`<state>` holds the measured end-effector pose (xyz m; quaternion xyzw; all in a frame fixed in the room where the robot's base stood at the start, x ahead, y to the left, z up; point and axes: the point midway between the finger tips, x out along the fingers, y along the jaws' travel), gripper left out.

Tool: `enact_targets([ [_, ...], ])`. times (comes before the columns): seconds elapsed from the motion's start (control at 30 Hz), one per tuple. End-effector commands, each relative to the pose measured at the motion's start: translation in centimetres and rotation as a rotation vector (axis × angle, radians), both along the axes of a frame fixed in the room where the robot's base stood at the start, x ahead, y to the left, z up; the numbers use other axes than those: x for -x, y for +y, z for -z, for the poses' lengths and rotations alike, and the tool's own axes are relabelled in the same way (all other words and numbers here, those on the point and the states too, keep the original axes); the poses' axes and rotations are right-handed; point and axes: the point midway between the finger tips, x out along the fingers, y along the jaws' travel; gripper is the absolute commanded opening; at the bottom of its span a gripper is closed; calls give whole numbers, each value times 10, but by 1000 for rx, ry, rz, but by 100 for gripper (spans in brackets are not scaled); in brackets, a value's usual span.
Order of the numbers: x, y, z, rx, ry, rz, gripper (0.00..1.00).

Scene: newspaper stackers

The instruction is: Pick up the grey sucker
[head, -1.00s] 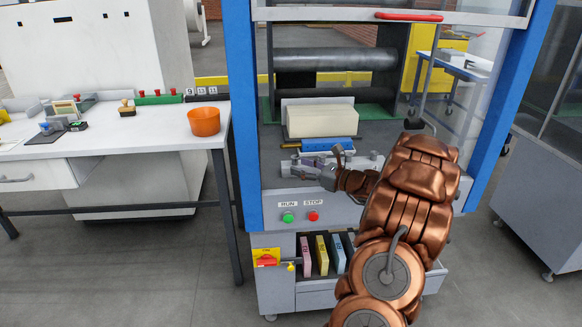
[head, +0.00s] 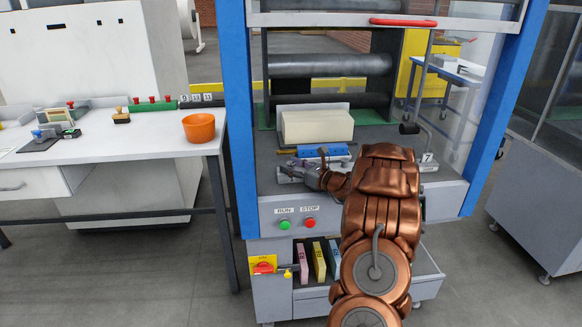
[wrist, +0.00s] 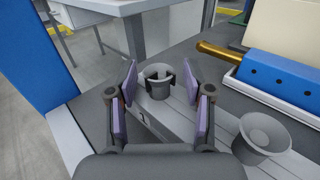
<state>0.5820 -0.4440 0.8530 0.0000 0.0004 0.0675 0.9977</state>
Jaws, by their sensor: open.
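A grey cup-shaped sucker (wrist: 159,72) shows in the wrist view, upright at the end of a light grey bar (wrist: 178,128). My gripper (wrist: 170,84) is open, its purple-padded fingers apart on the left and right of this sucker in the picture. No grip shows, and I cannot tell how far the sucker lies beyond the fingertips. A second grey sucker (wrist: 264,133) stands at the lower right, outside the fingers. In the head view my gripper (head: 296,169) is low over the machine bed, and it and my arm hide most of the bar.
A blue block (head: 324,151), also in the wrist view (wrist: 275,78), lies close behind the bar. A cream block (head: 317,127) stands behind it. The machine's blue posts (head: 237,120) flank the bed. An orange bucket (head: 198,128) stands on the white table (head: 150,140) at left.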

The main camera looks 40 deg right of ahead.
Motion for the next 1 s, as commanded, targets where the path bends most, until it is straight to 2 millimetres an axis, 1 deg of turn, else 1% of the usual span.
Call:
enact_targets([
  [0.1, -4, 1, 0, 0, -1, 0, 51],
  [0.27, -3, 1, 0, 0, -1, 0, 51],
  [0.37, -3, 1, 0, 0, -1, 0, 43],
  [0.6, -3, 1, 0, 0, -1, 0, 18],
  [0.7, -3, 1, 0, 0, -1, 0, 10],
  [1.0, -3, 1, -3, 1, -1, 0, 10],
])
